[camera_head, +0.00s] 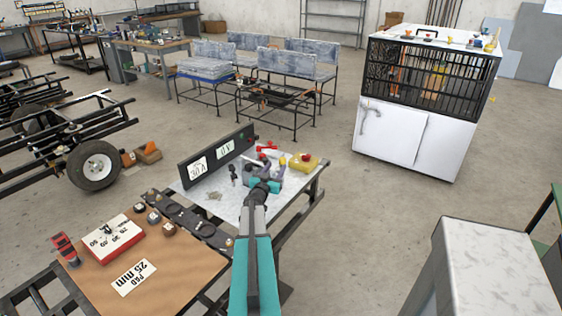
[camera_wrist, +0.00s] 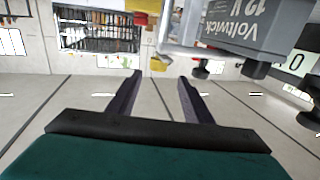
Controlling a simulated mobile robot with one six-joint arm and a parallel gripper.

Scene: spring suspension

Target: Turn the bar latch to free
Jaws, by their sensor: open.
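My gripper (camera_head: 264,184) reaches over the light-topped bench, close to a cluster of red, grey and yellow parts. In the wrist view its two dark fingers (camera_wrist: 160,78) are spread apart, with nothing between them. A grey box marked "Voltwick 12 V" (camera_wrist: 250,22) appears upside down at upper right, beyond the fingers. A pale bent metal bar (camera_wrist: 166,36) runs beside the box; I cannot tell whether it is the bar latch. In the head view the arm hides part of the cluster, and I cannot make out the latch or its position.
A black upright panel (camera_head: 217,157) with white labels stands along the bench's back edge. A yellow block (camera_head: 303,162) lies right of my gripper. A brown board (camera_head: 160,292) with a red and white box (camera_head: 112,238) is at left.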

